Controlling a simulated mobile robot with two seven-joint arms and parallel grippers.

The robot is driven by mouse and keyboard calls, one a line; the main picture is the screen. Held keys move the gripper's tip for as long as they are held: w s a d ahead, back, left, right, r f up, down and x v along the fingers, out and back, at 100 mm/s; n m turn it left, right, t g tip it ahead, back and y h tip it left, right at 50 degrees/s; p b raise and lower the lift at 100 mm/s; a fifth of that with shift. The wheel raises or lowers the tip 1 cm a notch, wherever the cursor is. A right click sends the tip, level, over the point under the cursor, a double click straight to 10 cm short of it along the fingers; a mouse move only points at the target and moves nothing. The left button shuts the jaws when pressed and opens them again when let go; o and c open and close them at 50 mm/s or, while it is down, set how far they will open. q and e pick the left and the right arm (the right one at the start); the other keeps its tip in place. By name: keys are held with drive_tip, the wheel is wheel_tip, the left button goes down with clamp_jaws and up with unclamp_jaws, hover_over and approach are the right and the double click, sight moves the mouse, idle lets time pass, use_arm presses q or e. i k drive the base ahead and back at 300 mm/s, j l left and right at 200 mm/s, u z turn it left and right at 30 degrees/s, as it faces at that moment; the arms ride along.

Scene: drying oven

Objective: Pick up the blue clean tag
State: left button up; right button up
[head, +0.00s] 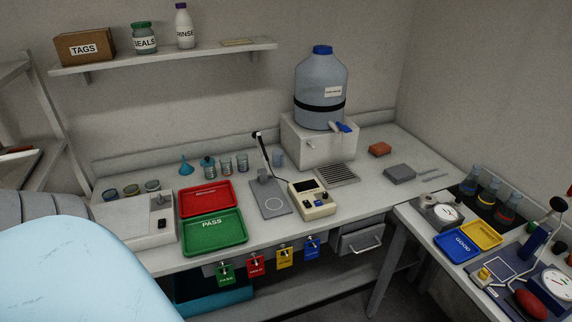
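A blue tag (312,247) hangs from a hook at the front edge of the long bench in the head view. It is the rightmost in a row of tags; its printed word is too small to read. To its left hang a yellow tag (284,258), a red tag (256,267) and a green tag (226,274) marked PASS. The tags hang apart from one another. Neither of my grippers shows in this view.
A large pale blue surface (80,270) fills the lower left. On the bench (240,235) above the tags are a green tray (215,238), a red tray (207,203) and a beige instrument (312,208). A drawer (362,240) sits right of the blue tag. A second table stands at right.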

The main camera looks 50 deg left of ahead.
sight(310, 253)
drive_tip(key=u, duration=1.2)
